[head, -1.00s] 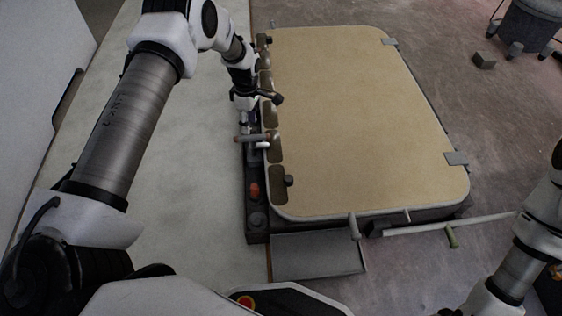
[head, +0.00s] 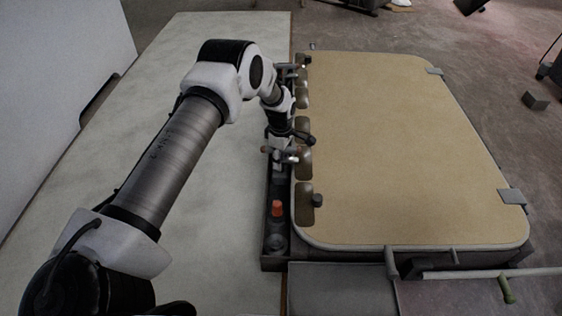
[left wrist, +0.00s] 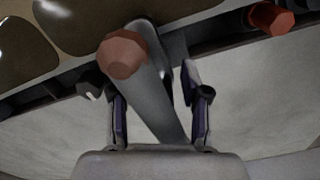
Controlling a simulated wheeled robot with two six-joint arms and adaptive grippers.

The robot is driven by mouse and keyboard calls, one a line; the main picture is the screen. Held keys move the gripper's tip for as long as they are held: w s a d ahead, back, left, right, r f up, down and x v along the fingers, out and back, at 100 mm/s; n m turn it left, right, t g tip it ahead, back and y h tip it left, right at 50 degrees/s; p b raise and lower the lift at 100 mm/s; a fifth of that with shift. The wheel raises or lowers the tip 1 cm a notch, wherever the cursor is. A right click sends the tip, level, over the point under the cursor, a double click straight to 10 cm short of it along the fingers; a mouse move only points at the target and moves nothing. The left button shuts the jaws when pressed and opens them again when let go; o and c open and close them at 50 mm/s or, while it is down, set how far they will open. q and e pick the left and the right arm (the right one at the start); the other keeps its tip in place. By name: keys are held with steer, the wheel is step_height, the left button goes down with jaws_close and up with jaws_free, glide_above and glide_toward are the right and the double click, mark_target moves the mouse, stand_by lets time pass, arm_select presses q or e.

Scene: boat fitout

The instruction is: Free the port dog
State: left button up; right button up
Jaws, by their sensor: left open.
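The tan hatch panel (head: 410,150) lies flat, with dark fittings along its left edge. A grey lever with a reddish-brown end (left wrist: 123,55) fills the middle of the left wrist view; it looks like a dog, but I cannot tell if it is the port one. My left gripper (head: 280,158) is at the hatch's left edge, pointing down. In the left wrist view its fingers (left wrist: 155,95) are apart, one on each side of the lever, with gaps visible. The arm and gripper partly hide the lever in the head view. My right gripper is out of view.
An orange-red knob (head: 277,208) stands nearer on the dark rail, and a similar one shows in the left wrist view (left wrist: 270,18). The pale surface to the left (head: 60,240) is clear.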

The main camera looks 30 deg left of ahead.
arm_select(q)
jaws_close()
steer(key=shift+r, duration=0.1)
